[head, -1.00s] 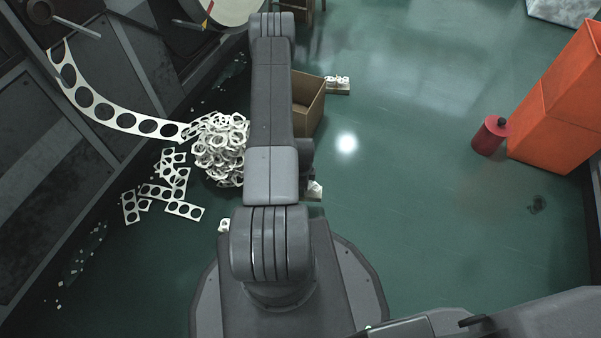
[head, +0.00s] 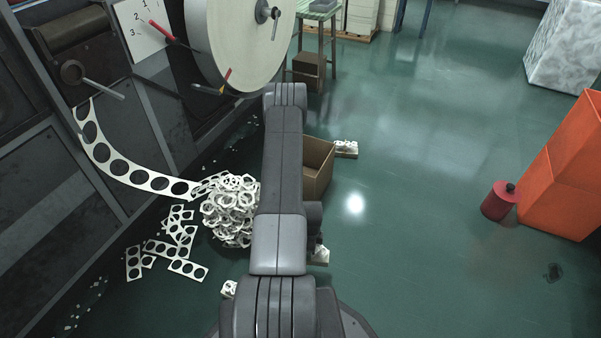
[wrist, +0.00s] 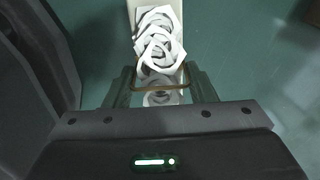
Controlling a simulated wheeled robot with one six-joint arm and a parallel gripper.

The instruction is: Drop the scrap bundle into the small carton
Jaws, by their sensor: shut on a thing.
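The scrap bundle (wrist: 160,45), pale twisted ring-hole strips with a cream piece beside them, shows in the wrist view. My gripper (wrist: 161,84) is shut on it, with a finger at each side and a thin brown band between them. In the head view my arm hides the gripper. An open brown carton (head: 321,176) stands on the floor just right of my arm; its left part and most of its inside are hidden. The carton does not show in the wrist view.
A scrap heap (head: 230,215) and flat punched pieces (head: 160,247) lie left of my arm, below a hanging punched strip (head: 137,177). Small pale bundles (head: 346,149) are on the floor. A red can (head: 498,202) and orange bin (head: 560,180) stand right.

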